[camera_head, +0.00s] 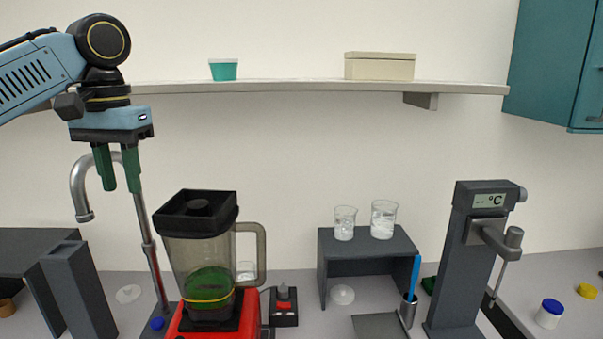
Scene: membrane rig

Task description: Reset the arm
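My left gripper (121,186) hangs from the blue arm at the upper left, with its two green fingers pointing down. A gap shows between the fingers, and nothing is held in it. It is high above the counter, left of the blender (197,250) and in front of the curved metal tap (78,190) in the picture. My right arm and gripper are not in view.
A shelf (300,87) with a teal tub (223,69) and a beige box (380,67) runs behind. The dark stand (367,246) bears two beakers (384,219). A temperature device (468,255) stands right. Open air lies between the gripper and these.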

